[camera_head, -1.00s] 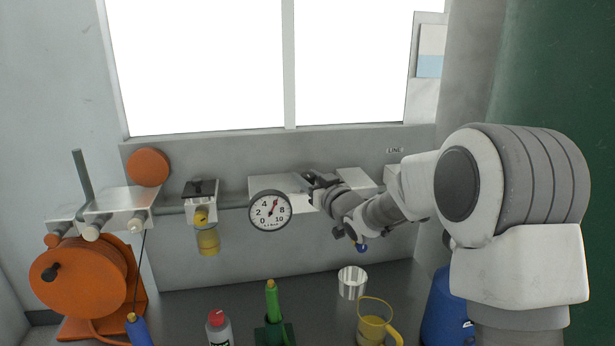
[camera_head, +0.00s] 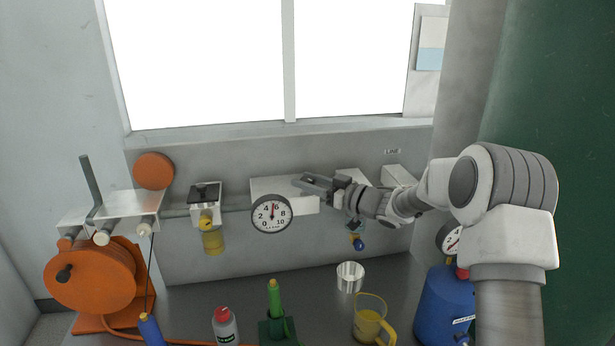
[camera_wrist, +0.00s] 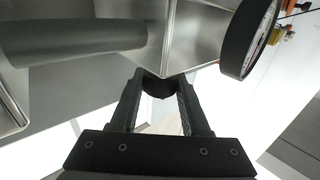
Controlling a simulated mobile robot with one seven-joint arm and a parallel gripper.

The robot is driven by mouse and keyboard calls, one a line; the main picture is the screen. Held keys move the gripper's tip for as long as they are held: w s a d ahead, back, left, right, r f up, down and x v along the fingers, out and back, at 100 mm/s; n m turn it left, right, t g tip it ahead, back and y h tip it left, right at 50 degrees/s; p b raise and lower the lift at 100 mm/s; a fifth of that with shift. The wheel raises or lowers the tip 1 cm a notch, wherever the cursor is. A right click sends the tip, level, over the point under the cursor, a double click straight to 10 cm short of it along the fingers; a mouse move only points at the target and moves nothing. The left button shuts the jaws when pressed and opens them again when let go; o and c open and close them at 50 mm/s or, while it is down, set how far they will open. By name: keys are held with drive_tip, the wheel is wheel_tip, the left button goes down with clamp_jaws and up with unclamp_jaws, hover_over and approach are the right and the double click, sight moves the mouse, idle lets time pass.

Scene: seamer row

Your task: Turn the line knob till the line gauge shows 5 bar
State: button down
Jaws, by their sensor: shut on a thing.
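A round white gauge (camera_head: 271,212) with a black rim hangs on the front of a pale metal block (camera_head: 268,188). Its red needle points nearly straight up, between 4 and 6, close to 5. My gripper (camera_head: 308,184) is at the right end of this block, right of the gauge. In the wrist view, my gripper (camera_wrist: 160,80) is shut on a dark rounded knob (camera_wrist: 159,90) against the block's underside or face. My fingers hide most of the knob. The gauge shows there edge-on at the upper right (camera_wrist: 249,38).
An orange hose reel (camera_head: 92,280) stands at left. A metal cup (camera_head: 350,277), yellow jug (camera_head: 369,322), green tool (camera_head: 275,300), bottle (camera_head: 225,328) and blue tank (camera_head: 445,305) with another gauge stand below.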

idle(0.4)
drive_tip(key=shift+c, duration=1.9)
unclamp_jaws()
drive_tip(key=b+v, duration=0.2)
drive_tip(key=v, duration=1.5)
drive_tip(key=shift+d, duration=0.25)
